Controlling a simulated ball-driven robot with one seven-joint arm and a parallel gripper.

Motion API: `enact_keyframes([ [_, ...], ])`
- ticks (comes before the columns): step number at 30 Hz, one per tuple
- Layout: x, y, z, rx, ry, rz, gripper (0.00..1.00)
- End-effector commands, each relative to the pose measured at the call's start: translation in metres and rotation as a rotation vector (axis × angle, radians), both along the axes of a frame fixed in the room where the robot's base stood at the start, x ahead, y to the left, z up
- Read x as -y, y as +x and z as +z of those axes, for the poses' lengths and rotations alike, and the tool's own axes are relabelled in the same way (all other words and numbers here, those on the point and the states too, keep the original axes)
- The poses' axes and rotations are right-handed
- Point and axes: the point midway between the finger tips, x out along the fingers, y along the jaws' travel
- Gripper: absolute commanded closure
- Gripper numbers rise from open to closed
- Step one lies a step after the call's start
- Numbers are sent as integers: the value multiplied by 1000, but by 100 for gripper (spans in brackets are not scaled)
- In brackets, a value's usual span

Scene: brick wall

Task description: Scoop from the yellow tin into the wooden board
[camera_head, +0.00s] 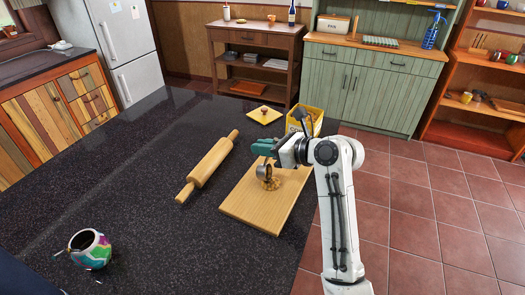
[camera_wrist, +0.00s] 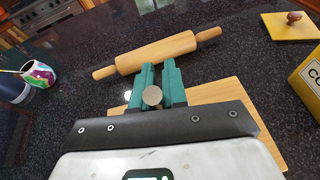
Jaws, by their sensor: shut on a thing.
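The wooden board (camera_head: 245,203) lies flat on the dark counter, and part of it shows in the wrist view (camera_wrist: 227,93). My gripper (camera_head: 262,148) is above the board, with its green fingers shut on a scoop (camera_head: 263,169). In the wrist view, the round end of the scoop's handle (camera_wrist: 152,96) shows between the fingers (camera_wrist: 158,82). The scoop looks tilted, and a small heap of brown bits (camera_head: 270,183) is at the board just below it. The yellow tin (camera_head: 314,127) stands open behind my gripper, partly hidden by my arm; its side shows in the wrist view (camera_wrist: 308,82).
A rolling pin (camera_head: 209,164) lies left of the board. A yellow square lid with a knob (camera_head: 264,116) lies near the tin. A colourful mug (camera_head: 90,247) stands at the front left. The counter between mug and rolling pin is clear.

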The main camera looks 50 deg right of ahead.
Motion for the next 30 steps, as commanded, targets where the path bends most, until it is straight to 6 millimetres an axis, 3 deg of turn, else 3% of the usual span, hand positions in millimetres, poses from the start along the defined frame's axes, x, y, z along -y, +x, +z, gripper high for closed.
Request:
enact_keyframes([
  [30,10,-26,-1,244,86,-1,100],
])
